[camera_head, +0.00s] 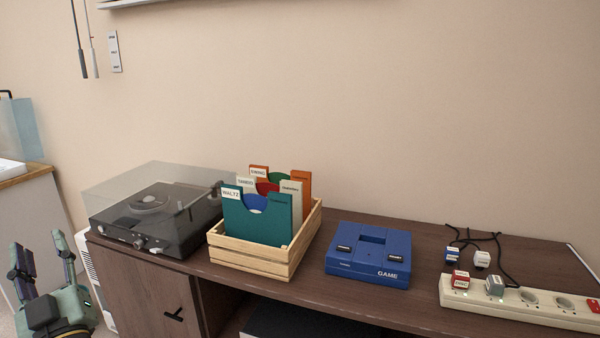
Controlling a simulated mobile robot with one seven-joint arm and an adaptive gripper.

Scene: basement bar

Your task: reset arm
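The rest of my arm is cut off by the bottom edge of the picture.
On the cabinet stand a record player (160,215) under a clear lid, a wooden crate (250,262) of labelled record sleeves, a blue game console (368,262) and a power strip (520,302) with several labelled plugs. A counter (35,200) stands at the far left.

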